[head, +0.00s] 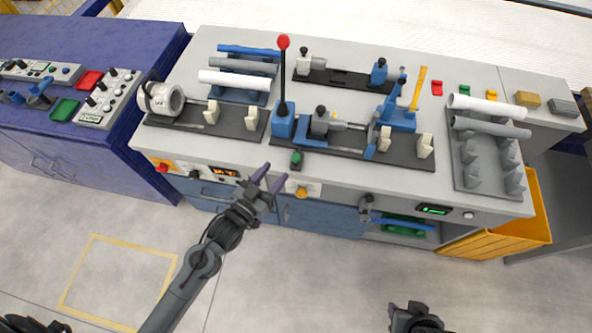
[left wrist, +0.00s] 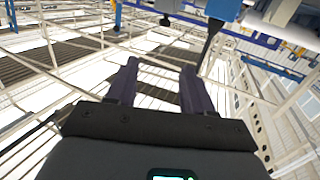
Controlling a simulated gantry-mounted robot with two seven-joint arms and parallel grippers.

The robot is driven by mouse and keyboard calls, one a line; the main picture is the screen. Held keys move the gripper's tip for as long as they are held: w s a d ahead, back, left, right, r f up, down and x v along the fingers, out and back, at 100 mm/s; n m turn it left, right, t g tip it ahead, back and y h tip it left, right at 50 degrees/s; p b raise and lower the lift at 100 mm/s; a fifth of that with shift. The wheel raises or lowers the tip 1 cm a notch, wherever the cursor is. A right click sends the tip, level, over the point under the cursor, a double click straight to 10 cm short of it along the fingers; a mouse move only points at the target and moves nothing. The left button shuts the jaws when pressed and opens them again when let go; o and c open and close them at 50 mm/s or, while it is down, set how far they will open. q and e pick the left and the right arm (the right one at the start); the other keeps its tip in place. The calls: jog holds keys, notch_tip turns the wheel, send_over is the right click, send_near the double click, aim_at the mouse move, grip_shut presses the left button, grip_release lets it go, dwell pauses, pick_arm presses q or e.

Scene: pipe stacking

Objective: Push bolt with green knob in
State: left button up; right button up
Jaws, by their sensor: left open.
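The bolt with the green knob (head: 296,158) sits at the front edge of the workbench, below the blue lever base. Its knob is small and dark green, and its shaft is hard to make out. My left gripper (head: 273,173) is open and empty in front of the bench edge, just left of and below the knob, apparently apart from it. Its two purple fingers also show spread in the left wrist view (left wrist: 159,76). The green knob cannot be made out there. My right gripper (head: 414,318) is at the bottom edge of the head view, its fingers unclear.
A tall lever with a red ball (head: 283,42) rises from the bench behind the knob. Pipes lie on a grey rack (head: 470,180) at right. An orange bin (head: 535,215) stands beside the bench.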

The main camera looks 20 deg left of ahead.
pick_arm(q)
jog(key=b, duration=0.7)
send_near(296, 156)
jog(key=s, duration=0.1)
jog(key=b+x, duration=0.2)
jog(key=x, duration=0.9)
jog(key=shift+b, duration=0.3)
pick_arm(e)
notch_tip(296, 156, down, 12)
pick_arm(q)
jog(key=shift+c, duration=0.4)
grip_shut()
pick_arm(e)
jog(key=shift+a, duration=0.15)
